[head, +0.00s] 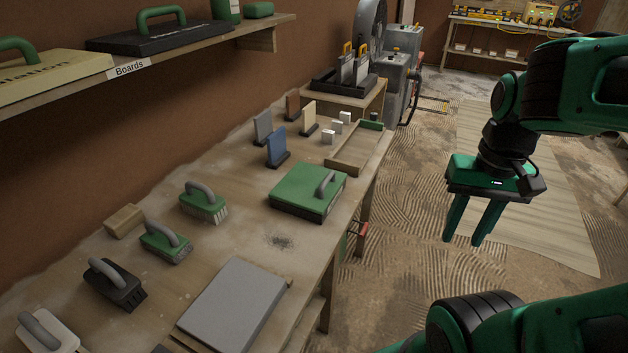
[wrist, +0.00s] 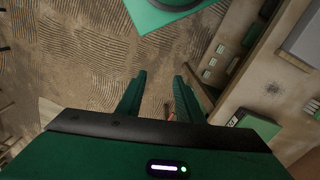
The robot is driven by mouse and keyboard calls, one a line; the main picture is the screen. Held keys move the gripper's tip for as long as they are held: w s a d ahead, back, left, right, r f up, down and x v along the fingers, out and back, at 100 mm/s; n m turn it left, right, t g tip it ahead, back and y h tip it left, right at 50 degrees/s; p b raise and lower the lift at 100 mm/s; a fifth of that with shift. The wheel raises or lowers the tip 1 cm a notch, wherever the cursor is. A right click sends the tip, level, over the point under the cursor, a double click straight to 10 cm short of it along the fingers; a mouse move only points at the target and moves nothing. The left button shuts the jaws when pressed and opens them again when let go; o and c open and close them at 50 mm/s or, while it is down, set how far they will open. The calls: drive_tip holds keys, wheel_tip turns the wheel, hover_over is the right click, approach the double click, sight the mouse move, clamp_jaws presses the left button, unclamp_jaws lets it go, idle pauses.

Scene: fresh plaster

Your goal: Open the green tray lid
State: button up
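The green tray lid (head: 298,187) lies flat and closed on the workbench, in the middle of the head view. A grey curved handle (head: 325,183) stands on its right part. The tray's green top also shows at the right of the wrist view (wrist: 258,125), partly cut by my gripper's body. My gripper (head: 462,241) hangs over the floor to the right of the bench, well apart from the lid. Its two green fingers point down, are spread and hold nothing. The wrist view shows the same gap between the fingertips (wrist: 160,77).
The workbench (head: 225,255) carries a grey slab (head: 235,305), several handled brushes (head: 204,203), upright boards (head: 277,147) and a shallow wooden tray (head: 350,158). A wall shelf (head: 200,45) overhangs its left side. Floor between bench and gripper is clear.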

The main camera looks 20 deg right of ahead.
drive_tip(key=w+a+r+m, duration=0.1)
drive_tip(key=w+r, duration=0.1)
drive_tip(key=w, duration=0.5)
drive_tip(key=w+a+r, duration=0.2)
drive_tip(key=w, duration=0.6)
drive_tip(key=m+t+y, duration=0.1)
drive_tip(key=m+t, duration=0.1)
approach(327, 178)
drive_tip(key=x, duration=0.7)
drive_tip(key=shift+w+d+f, duration=0.1)
drive_tip(key=shift+f, duration=0.25)
clamp_jaws()
